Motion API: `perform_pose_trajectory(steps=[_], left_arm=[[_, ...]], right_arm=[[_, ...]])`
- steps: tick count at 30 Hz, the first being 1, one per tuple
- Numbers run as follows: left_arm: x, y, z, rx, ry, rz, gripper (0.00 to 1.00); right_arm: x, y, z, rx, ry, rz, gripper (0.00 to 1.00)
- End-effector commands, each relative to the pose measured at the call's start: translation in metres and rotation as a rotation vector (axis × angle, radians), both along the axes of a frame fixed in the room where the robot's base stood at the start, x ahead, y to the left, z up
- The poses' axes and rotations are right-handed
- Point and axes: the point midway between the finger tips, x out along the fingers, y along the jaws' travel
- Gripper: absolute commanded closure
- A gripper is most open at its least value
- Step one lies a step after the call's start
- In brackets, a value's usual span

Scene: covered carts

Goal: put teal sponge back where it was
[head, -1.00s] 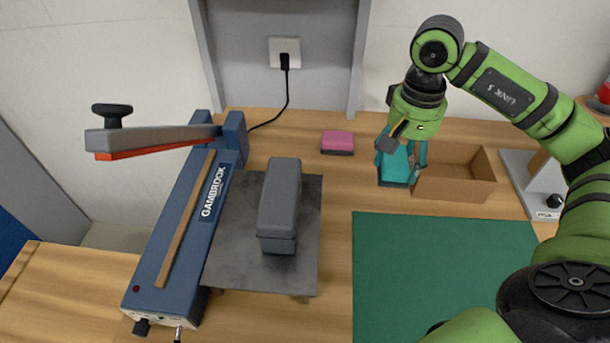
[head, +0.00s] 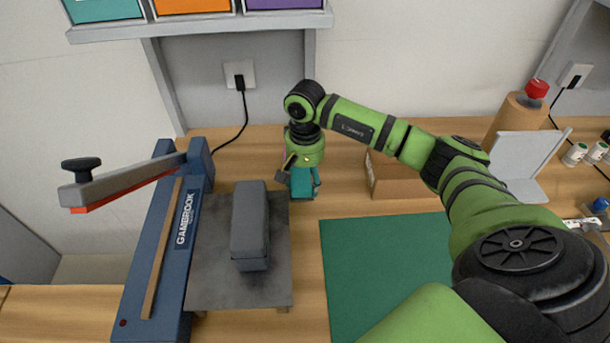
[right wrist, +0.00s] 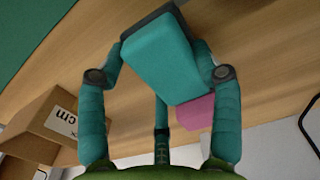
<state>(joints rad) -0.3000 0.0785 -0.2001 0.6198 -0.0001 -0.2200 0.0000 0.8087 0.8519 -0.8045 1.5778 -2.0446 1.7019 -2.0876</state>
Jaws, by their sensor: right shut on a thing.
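The teal sponge (head: 302,184) is in my right gripper (head: 300,188), close to the right edge of the press's dark plate. I cannot tell from the head view whether it touches the table. In the right wrist view, the teal sponge (right wrist: 160,58), with a dark layer along one edge, lies between the spread fingers of the right gripper (right wrist: 158,74). My left gripper is not in view.
An open cardboard box (head: 395,180) is right of the gripper. A green mat (head: 385,265) lies bare in front.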

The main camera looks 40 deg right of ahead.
Motion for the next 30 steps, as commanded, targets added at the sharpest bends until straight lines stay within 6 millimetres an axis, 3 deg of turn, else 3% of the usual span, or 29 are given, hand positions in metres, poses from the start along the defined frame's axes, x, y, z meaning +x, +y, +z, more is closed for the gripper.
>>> perform_pose_trajectory(steps=[3,15,16,17,18,30], left_arm=[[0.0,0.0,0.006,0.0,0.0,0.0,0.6],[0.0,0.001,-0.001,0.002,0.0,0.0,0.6],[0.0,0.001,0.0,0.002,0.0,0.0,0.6],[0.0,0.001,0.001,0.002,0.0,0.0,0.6],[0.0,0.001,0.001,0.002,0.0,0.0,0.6],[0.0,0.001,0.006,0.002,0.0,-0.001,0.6]], right_arm=[[0.0,0.0,-0.008,0.001,-0.001,-0.002,0.65],[0.0,0.0,-0.015,0.001,-0.003,-0.001,0.65],[0.0,0.0,-0.014,0.001,-0.003,-0.001,0.27],[0.0,0.0,-0.014,0.001,-0.003,-0.001,0.15],[0.0,0.0,-0.013,0.001,-0.003,-0.001,0.11],[0.0,0.0,-0.009,0.001,-0.002,-0.001,0.11]])
